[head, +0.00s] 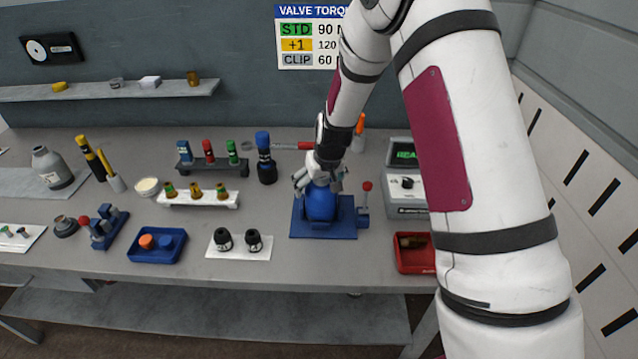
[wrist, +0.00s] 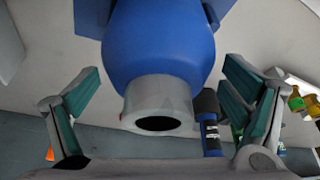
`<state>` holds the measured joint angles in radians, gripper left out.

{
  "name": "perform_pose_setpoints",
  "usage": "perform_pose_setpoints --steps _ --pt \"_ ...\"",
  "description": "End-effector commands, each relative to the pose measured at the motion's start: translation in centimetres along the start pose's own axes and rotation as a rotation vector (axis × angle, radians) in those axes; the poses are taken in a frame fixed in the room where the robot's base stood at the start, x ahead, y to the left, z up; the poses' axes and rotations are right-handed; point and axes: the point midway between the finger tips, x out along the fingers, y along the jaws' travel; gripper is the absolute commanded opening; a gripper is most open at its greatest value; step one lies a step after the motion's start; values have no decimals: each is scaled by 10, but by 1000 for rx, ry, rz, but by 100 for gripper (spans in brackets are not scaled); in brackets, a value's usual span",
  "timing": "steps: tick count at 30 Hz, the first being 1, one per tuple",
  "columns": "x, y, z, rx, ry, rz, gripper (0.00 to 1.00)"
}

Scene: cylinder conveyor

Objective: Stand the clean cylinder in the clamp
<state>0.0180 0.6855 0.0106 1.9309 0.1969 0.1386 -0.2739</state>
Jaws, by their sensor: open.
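A blue cylinder (head: 320,204) stands at the clamp, whose blue base plate (head: 346,230) lies on the bench and whose red-knobbed lever (head: 367,187) is at its right. In the wrist view the cylinder (wrist: 160,45) shows its rounded blue shoulder and a grey neck with a dark round opening facing the camera. My gripper (head: 320,180) is right above the cylinder. In the wrist view my gripper (wrist: 165,95) is open, one finger on each side of the neck, with gaps on both sides. How the clamp meets the cylinder's lower part is hidden.
A dark bottle with a blue top (head: 264,160) stands left of the clamp. A white mat (head: 238,253) with two black knobs, a blue tray (head: 157,257) and a red bin (head: 416,262) lie around. A boxed instrument (head: 406,195) stands to the right.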

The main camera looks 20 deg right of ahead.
Motion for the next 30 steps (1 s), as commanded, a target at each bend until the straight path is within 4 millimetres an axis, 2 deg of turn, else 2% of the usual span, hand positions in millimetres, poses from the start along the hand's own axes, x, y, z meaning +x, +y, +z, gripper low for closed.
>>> perform_pose_setpoints --steps 5,21,30 --pt "-10 0 -2 0 3 0 92" --pt "-100 0 -2 -1 3 1 92" --pt "-127 -1 -1 1 5 -1 92"
